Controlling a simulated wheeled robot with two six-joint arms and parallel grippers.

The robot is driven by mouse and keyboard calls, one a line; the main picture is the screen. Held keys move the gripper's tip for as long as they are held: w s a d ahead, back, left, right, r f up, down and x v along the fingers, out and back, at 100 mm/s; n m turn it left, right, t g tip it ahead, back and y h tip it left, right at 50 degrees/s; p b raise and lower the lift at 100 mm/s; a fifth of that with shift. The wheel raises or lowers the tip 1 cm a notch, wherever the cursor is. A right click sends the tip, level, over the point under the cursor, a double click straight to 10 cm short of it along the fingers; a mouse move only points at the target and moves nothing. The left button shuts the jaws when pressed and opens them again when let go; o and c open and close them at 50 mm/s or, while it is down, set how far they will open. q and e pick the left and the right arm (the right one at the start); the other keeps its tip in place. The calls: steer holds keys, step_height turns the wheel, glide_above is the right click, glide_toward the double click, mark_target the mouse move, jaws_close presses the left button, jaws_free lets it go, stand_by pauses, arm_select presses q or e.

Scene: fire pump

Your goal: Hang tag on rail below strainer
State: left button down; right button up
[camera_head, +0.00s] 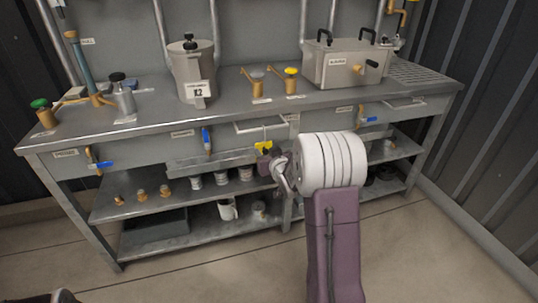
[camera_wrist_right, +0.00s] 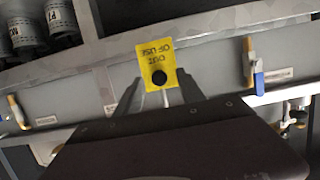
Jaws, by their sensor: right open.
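A yellow tag (camera_head: 264,147) is at the bench front. A thin wire shows above it, near the pale rail (camera_head: 262,125); whether the wire loops over the rail is too small to tell. In the right wrist view the tag (camera_wrist_right: 156,58) appears upside down, reading "OUT OF USE", with a black round spot near my fingers. My right gripper (camera_head: 268,166) is just below the tag. Its fingers (camera_wrist_right: 160,95) stand apart, either side of the tag's near end, with no clear contact. A grey lidded cylinder (camera_head: 193,72), perhaps the strainer, stands on the bench top. My left gripper is not visible.
Blue-handled valves (camera_head: 207,139) stick out from the bench front. The lower shelf (camera_head: 130,200) holds cups and brass fittings. A metal box (camera_head: 345,62) stands at the right of the bench top. The floor (camera_head: 240,275) in front is clear.

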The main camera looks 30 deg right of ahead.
steer(key=p+v, duration=0.2)
steer(key=v, duration=0.6)
steer(key=shift+s, duration=0.25)
steer(key=shift+a+r, duration=0.1)
steer(key=shift+a, duration=0.05)
